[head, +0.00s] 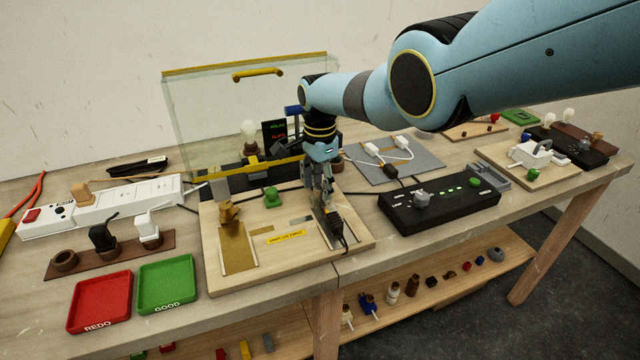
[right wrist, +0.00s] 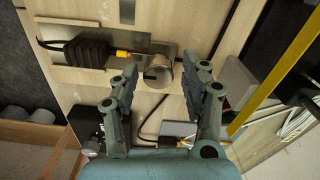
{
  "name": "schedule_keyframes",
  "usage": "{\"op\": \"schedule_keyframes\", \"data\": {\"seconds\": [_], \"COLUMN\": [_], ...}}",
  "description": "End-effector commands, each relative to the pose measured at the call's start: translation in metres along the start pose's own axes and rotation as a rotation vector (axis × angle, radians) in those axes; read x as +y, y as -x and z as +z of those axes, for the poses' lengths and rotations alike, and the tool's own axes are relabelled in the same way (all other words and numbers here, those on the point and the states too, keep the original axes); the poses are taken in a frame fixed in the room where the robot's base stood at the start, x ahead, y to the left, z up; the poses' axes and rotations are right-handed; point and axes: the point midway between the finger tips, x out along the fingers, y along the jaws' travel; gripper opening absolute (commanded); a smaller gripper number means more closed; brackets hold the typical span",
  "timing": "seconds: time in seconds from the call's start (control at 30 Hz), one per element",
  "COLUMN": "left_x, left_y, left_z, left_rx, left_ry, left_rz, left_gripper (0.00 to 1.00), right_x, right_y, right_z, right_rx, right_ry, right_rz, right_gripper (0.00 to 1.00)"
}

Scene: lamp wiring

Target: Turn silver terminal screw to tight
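The silver terminal screw (right wrist: 160,72) shows in the right wrist view as a round metal knob with a dark slot on its face. My right gripper (right wrist: 161,82) has its two fingers spread on either side of the screw, with visible gaps. In the head view my right gripper (head: 321,192) points down over the right side of the wooden wiring board (head: 290,262), and it largely hides the silver screw there. A black cable end (right wrist: 82,51) with a yellow tip lies beside the screw. My left gripper is not in view.
A brass screw (head: 228,211) stands on a brass plate at the board's left. A green knob (head: 272,197) is behind. A clear shield with a yellow handle (head: 257,74) stands behind the board. A black control box (head: 440,203) sits close to the right.

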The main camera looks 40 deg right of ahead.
Motion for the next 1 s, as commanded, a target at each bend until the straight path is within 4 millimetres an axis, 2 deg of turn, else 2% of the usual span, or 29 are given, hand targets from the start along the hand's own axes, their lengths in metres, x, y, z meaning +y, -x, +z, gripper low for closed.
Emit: {"op": "schedule_keyframes", "data": {"seconds": [0.33, 0.57, 0.67, 1.0], "left_x": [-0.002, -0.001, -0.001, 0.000], "left_y": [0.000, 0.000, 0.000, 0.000], "left_z": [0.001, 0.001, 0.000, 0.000], "left_rx": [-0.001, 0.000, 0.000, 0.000], "left_ry": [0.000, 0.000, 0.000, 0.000], "left_rz": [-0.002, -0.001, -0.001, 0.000], "left_gripper": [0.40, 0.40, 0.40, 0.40], "right_x": [0.001, 0.000, 0.000, 0.000], "right_y": [0.000, 0.014, 0.028, 0.098], "right_z": [0.000, -0.001, 0.000, 0.000], "right_rx": [0.000, 0.000, 0.000, 0.001], "right_ry": [0.001, 0.001, 0.002, 0.001], "right_rz": [0.003, -0.001, -0.002, 0.000], "right_gripper": [0.53, 0.53, 0.53, 0.53]}}
